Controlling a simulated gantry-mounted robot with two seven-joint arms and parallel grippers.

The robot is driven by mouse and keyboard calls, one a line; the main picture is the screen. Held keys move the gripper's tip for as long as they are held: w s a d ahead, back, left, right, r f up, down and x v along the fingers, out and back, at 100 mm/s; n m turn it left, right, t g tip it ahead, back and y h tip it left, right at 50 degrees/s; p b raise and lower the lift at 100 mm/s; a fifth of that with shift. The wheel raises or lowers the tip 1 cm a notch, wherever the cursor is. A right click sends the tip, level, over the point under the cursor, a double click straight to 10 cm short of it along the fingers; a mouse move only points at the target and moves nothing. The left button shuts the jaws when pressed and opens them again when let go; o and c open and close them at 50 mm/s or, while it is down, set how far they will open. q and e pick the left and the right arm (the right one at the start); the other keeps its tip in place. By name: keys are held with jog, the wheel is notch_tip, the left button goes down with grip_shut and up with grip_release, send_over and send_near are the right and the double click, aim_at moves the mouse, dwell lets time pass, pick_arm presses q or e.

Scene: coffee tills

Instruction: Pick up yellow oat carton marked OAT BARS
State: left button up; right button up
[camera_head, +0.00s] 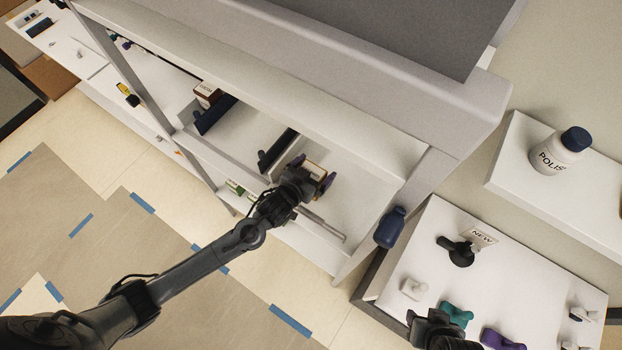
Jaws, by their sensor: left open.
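My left gripper (318,176) reaches into a white shelf bay from the lower left. Its fingers are open on either side of a small pale-yellow box (314,168). The box is mostly hidden by the gripper, and I cannot read any marking on it, so I cannot confirm it is the OAT BARS carton. I cannot tell whether the fingers touch it. A dark mechanical part at the bottom edge looks like my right gripper (435,326); its jaws do not show clearly.
Dark dividers (278,150) stand on the shelf (345,185), with a brown-and-white box (207,95) further left. A navy bottle (390,227) is by the shelf's right end. A white counter (420,270) holds a NEW sign (482,238) and small coloured items.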

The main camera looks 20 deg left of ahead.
pick_arm(q)
jog(key=c, duration=0.9)
jog(key=shift+r, duration=0.1)
